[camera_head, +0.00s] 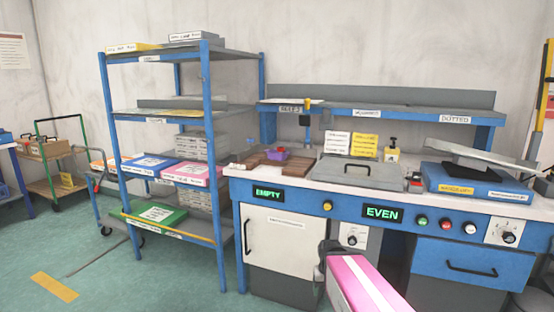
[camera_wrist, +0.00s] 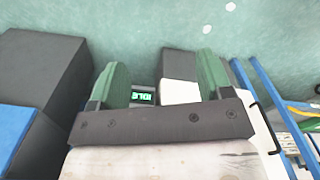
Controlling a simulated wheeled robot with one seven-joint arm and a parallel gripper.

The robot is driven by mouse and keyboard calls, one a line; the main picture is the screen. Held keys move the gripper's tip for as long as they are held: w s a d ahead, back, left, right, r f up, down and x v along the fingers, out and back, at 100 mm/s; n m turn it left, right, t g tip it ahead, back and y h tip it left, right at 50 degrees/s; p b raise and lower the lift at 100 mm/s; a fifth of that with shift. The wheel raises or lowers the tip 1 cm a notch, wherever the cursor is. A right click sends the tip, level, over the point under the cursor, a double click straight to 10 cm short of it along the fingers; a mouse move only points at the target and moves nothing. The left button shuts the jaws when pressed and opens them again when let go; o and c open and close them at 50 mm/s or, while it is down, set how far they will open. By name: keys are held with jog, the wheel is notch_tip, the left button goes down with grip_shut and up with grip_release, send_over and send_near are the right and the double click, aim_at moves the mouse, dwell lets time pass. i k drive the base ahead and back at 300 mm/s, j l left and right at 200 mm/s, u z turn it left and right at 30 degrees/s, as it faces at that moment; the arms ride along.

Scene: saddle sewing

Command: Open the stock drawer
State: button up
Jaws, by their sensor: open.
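A blue drawer (camera_head: 472,262) with a dark bar handle (camera_head: 471,269) is under the right end of the workbench. Its front looks flush, so it appears shut; I see no label on it that names it the stock drawer. My pink and white arm comes up from the bottom middle in the head view, left of the drawer. No fingers show clearly there. In the wrist view my gripper (camera_wrist: 160,78) has its two green fingers spread apart with nothing between them. A blue surface (camera_wrist: 28,150) at the lower left there may be the drawer unit; no handle shows on it.
The workbench (camera_head: 440,202) carries a grey-lidded tray (camera_head: 356,172) and a blue machine (camera_head: 475,182). A white cabinet door (camera_head: 285,240) is left of my arm. A blue-posted shelf rack (camera_head: 208,130) stands farther left. Green floor (camera_head: 110,265) is mostly clear at the left.

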aim_at(504, 269)
jog(key=z, duration=1.6)
